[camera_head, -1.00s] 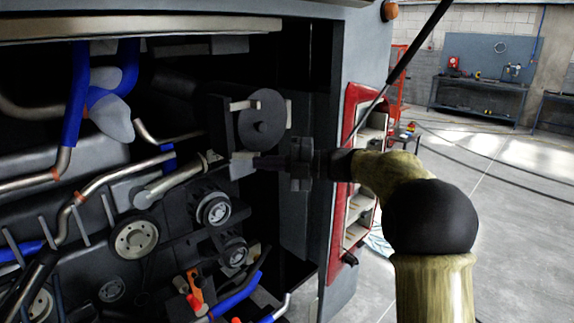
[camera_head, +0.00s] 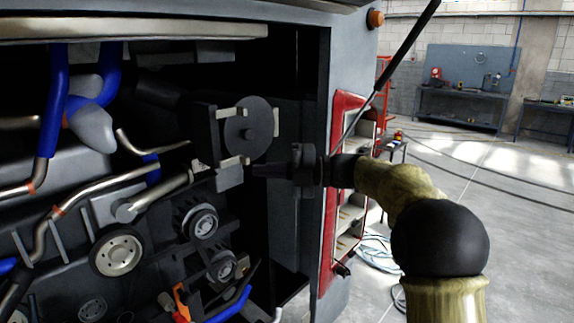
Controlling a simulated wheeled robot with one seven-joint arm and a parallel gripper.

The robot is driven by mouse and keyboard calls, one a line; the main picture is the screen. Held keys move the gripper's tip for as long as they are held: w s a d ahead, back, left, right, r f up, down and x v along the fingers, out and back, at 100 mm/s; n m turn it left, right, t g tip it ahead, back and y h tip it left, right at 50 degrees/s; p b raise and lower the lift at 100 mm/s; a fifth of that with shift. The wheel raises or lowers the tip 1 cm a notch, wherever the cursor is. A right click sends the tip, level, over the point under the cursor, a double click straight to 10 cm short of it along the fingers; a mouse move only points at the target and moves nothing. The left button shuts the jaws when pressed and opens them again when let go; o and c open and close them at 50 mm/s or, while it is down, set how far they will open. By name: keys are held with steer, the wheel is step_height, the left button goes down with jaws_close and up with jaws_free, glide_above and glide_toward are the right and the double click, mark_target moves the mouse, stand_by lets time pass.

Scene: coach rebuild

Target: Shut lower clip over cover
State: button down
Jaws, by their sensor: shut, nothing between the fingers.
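The cover (camera_head: 250,128) is a dark round disc with a small hub, on a dark box-shaped housing in the engine bay. A light-coloured clip bar sits at its upper left (camera_head: 229,113). The lower clip (camera_head: 233,161) is a similar light bar at the cover's lower edge, above a grey block (camera_head: 229,177). I cannot tell whether it lies over the cover. My gripper (camera_head: 257,170) is shut and empty, its dark tips just right of the grey block and lower clip. Contact cannot be made out.
Pulleys (camera_head: 117,253) and pipes fill the bay left and below. A dark strut (camera_head: 410,50) slants above my arm. Open floor lies to the right.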

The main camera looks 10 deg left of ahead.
steer(key=w+d, duration=0.4)
steer(key=w, duration=0.4)
steer(key=shift+w, duration=0.35)
steer(key=shift+d, duration=0.2)
